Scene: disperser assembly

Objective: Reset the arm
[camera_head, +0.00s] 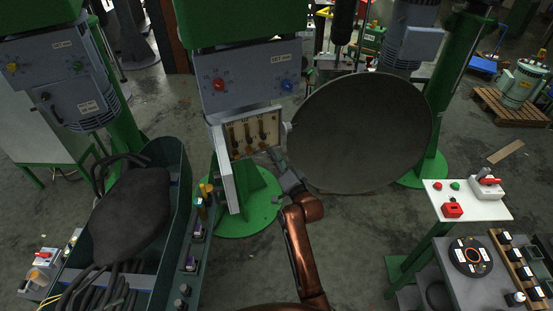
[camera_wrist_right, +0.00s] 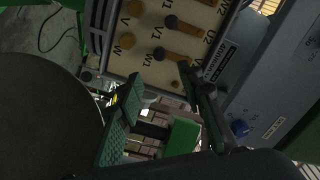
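My right arm (camera_head: 303,245) reaches up from the bottom of the head view. Its gripper (camera_head: 276,163) is just below the open terminal box, near the left edge of a large dark round disc. In the right wrist view the two green-padded fingers (camera_wrist_right: 165,98) stand apart with nothing between them. Beyond them is the terminal board (camera_wrist_right: 145,60), with lettered brass links and dark nuts; it also shows in the head view (camera_head: 252,134). I cannot tell whether a finger touches the box. My left gripper is in neither view.
The dark disc (camera_head: 360,135) stands close right of the gripper and shows in the wrist view (camera_wrist_right: 45,120). A grey control box (camera_head: 252,80) with red and blue knobs is above. A green trough (camera_head: 180,190) is left; a white-topped stand (camera_head: 475,203) is right.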

